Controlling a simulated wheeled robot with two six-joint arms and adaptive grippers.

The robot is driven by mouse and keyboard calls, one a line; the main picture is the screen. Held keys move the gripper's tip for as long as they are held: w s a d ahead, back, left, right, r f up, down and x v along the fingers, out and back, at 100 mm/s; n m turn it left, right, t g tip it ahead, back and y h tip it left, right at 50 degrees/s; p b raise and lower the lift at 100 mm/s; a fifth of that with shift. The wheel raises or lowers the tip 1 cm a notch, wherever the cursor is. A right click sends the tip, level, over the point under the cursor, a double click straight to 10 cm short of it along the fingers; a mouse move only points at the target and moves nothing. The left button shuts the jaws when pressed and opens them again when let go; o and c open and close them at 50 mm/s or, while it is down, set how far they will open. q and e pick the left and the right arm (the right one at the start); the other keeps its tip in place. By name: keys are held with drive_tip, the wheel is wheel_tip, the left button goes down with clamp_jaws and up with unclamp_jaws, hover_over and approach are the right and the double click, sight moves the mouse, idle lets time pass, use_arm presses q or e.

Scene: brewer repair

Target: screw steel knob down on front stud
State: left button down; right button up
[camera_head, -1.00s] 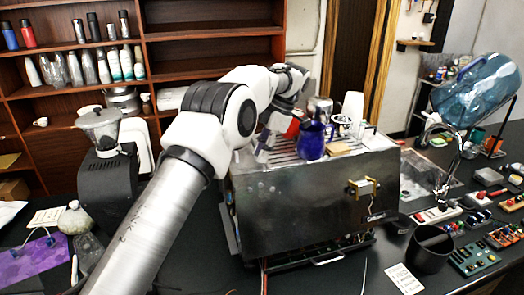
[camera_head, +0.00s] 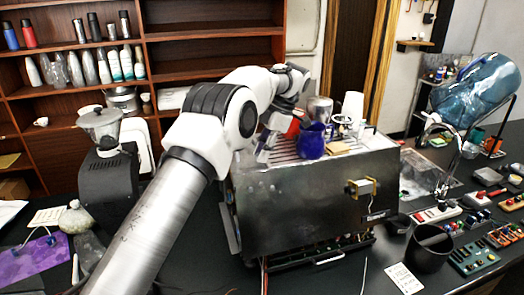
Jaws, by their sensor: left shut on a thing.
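The brewer (camera_head: 310,205) is a dark steel box on the black counter, with a slatted top. My left arm reaches in from the left, and my left gripper (camera_head: 263,153) points down at the top left edge of the brewer. It is shut on a small grey thing, most likely the steel knob, which is too small and too covered by the fingers to make out. The front stud is hidden under the gripper. I cannot tell how far down the knob sits. My right gripper is not in view.
A blue pitcher (camera_head: 311,140), a steel jug (camera_head: 320,108) and a white cup stack (camera_head: 353,106) stand on the brewer's top, close to my left gripper. A grinder (camera_head: 106,165) stands at the left. A black bin (camera_head: 430,249) and several switch boxes are at the right.

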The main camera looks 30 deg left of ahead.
use_arm(q)
drive_tip(key=shift+s+f, duration=0.2)
drive_tip(key=shift+f, duration=0.4)
drive_tip(key=shift+f+m+y+b, duration=0.15)
drive_tip(key=shift+m+b, duration=0.3)
drive_tip(key=shift+m, duration=0.15)
drive_tip(key=shift+f+m+y+b, duration=0.15)
drive_tip(key=shift+m+b, duration=0.25)
drive_tip(key=shift+m, duration=0.2)
drive_tip(key=shift+d+m+t+b, duration=0.1)
drive_tip(key=shift+m+t+b, duration=0.2)
drive_tip(key=shift+m+t, duration=0.15)
drive_tip(key=shift+r+m+y, duration=0.2)
drive_tip(key=shift+m+y, duration=0.1)
drive_tip(key=shift+m, duration=0.25)
drive_tip(key=shift+r, duration=0.1)
